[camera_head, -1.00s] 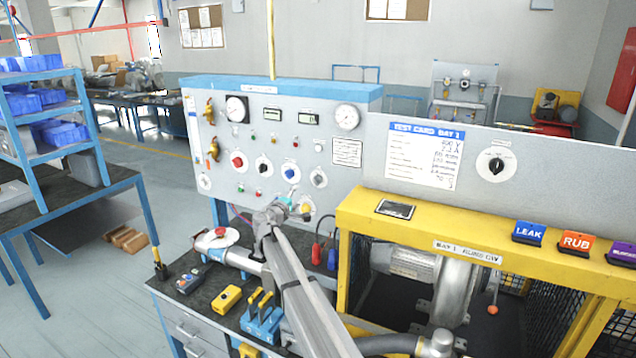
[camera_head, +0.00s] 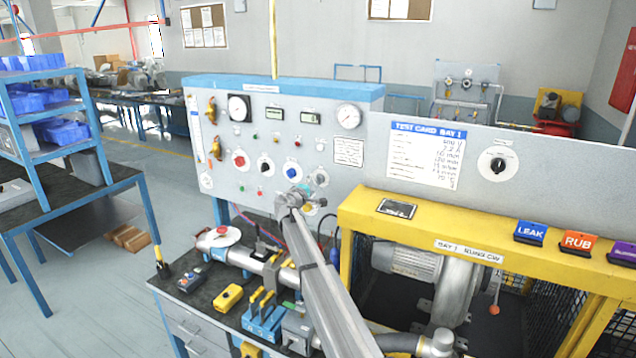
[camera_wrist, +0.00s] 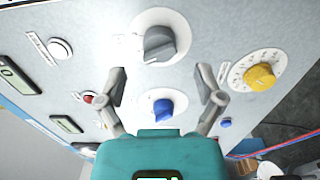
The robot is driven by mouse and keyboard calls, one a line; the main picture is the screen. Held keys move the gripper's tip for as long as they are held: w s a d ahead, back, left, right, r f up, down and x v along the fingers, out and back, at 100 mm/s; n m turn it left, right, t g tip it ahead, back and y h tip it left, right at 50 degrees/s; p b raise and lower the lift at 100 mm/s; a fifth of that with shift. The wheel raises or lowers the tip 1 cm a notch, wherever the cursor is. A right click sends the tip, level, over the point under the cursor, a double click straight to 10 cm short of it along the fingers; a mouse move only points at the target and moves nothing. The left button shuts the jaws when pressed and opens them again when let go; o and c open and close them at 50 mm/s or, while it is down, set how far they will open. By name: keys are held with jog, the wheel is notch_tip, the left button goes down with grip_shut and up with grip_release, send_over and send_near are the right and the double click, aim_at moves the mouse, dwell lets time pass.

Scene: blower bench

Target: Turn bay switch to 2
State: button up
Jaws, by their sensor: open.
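No knob label is readable, so I cannot tell which one is the bay switch. In the wrist view a grey knob (camera_wrist: 160,43) on a white dial lies just beyond my open gripper (camera_wrist: 162,82), roughly in line with the gap between the fingers. A blue knob (camera_wrist: 163,107) shows between the fingers, and a yellow knob (camera_wrist: 262,76) on a marked dial is to the right. In the head view the grey knob (camera_head: 320,177) is on the panel, just above my arm's end, which hides most of the gripper. A black rotary switch (camera_head: 498,165) is further right.
The grey panel (camera_head: 222,130) also carries gauges, displays, a red knob (camera_head: 240,160) and a black knob (camera_head: 266,167). The bench below holds a yellow box (camera_head: 228,297) and blue clamps. A yellow blower cage (camera_head: 420,235) stands to the right of my arm.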

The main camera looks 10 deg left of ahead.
aim_at(317, 181)
jog(key=shift+x, duration=1.9)
jog(key=c, duration=1.1)
jog(key=shift+c, duration=0.2)
jog(key=shift+m, duration=0.3)
jog(key=m, duration=0.8)
jog(key=shift+m, duration=0.3)
